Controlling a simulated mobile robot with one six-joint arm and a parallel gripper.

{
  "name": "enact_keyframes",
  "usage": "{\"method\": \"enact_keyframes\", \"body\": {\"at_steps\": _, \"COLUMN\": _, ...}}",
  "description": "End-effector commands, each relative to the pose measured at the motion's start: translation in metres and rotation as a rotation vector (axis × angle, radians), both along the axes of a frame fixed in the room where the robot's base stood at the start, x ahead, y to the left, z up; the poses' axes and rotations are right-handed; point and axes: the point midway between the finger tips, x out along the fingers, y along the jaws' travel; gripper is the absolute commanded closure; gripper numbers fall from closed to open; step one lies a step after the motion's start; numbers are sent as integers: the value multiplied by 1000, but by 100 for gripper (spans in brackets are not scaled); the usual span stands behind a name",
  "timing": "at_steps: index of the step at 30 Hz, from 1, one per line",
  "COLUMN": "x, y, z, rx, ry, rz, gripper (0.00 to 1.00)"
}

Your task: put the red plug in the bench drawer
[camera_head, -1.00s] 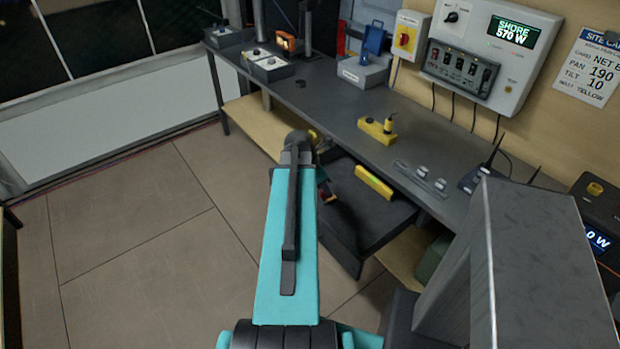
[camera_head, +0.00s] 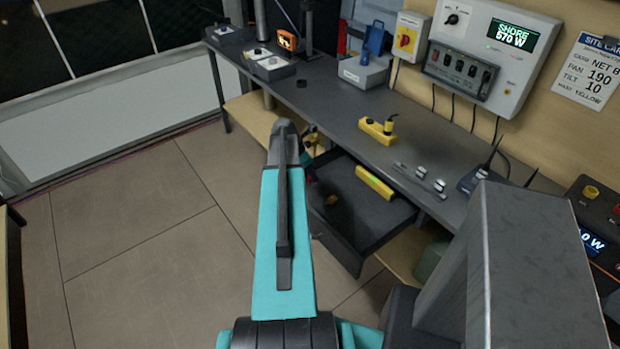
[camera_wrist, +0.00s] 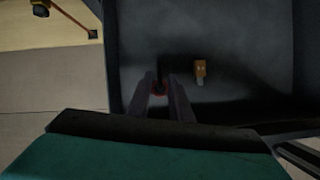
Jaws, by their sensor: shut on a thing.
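The red plug (camera_wrist: 159,88) is between the two fingers of my gripper (camera_wrist: 162,92) in the wrist view; only a small red part with a dark stem shows. The bench drawer (camera_head: 375,216) stands pulled out under the bench in the head view. Its dark floor (camera_wrist: 240,60) fills much of the wrist view, beneath my gripper. I cannot tell how high the plug is above it. In the head view my forearm hides most of my gripper, which is at the drawer's left side.
A small orange-brown piece (camera_wrist: 200,70) lies in the drawer, right of my gripper. A yellow socket strip (camera_head: 377,130) stands on the bench (camera_head: 340,115) above. Bare drawer floor lies around the orange-brown piece.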

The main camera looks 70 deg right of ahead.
Motion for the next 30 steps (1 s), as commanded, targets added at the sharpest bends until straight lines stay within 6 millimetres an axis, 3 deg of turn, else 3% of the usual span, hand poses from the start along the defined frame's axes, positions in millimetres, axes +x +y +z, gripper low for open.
{"method": "enact_keyframes", "body": {"at_steps": 15, "x": 8, "y": -7, "z": 0, "rx": 1, "ry": 1, "rz": 2, "gripper": 100}}
{"method": "enact_keyframes", "body": {"at_steps": 24, "x": 7, "y": -5, "z": -29, "rx": 3, "ry": 1, "rz": 1, "gripper": 100}}
{"method": "enact_keyframes", "body": {"at_steps": 30, "x": 8, "y": -5, "z": -36, "rx": 0, "ry": 0, "rz": 1, "gripper": 100}}
